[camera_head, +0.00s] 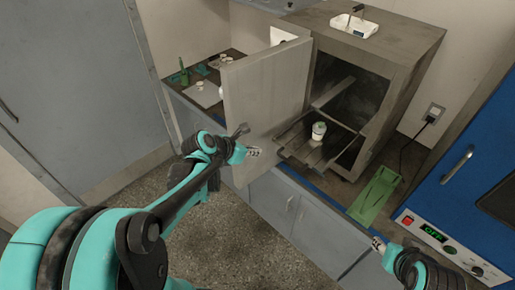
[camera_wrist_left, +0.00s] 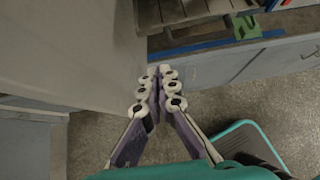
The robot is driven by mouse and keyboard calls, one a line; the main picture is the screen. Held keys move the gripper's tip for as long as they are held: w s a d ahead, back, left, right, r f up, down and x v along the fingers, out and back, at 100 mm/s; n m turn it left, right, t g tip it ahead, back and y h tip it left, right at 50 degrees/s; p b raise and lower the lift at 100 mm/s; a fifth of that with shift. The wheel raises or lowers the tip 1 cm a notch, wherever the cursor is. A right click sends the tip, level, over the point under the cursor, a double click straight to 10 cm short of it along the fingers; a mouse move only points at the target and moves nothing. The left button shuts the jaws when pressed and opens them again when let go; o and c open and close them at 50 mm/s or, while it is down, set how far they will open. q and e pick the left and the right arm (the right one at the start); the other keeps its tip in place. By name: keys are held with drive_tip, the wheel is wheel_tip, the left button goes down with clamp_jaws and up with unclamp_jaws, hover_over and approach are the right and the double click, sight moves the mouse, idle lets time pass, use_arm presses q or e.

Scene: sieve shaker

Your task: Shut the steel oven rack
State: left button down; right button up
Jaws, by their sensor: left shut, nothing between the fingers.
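The steel oven (camera_head: 405,50) stands on the counter with its grey door (camera_head: 265,85) swung wide open to the left. Its slatted rack (camera_head: 300,148) sticks out of the opening, and a small white cup with a green top (camera_head: 319,130) stands on it. My left gripper (camera_head: 254,152) is shut and empty, low by the door and left of the rack's front end. In the left wrist view its fingers (camera_wrist_left: 160,85) are together, with the door (camera_wrist_left: 70,40) at left and the rack (camera_wrist_left: 185,12) above. My right gripper (camera_head: 378,244) is at the lower right, its jaws unclear.
A green tray-like piece (camera_head: 377,192) lies on the counter right of the oven. A blue machine (camera_head: 465,190) with a lit display stands at the far right. A white device (camera_head: 353,26) sits on the oven. Small items, including a white board (camera_head: 203,94), lie behind the door.

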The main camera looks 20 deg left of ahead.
use_arm(q)
drive_tip(key=w+r+b+x, duration=0.1)
drive_tip(key=r+x, duration=0.1)
drive_tip(key=x, duration=0.9)
drive_tip(key=shift+w+d+b, duration=0.3)
drive_tip(key=shift+r, duration=0.1)
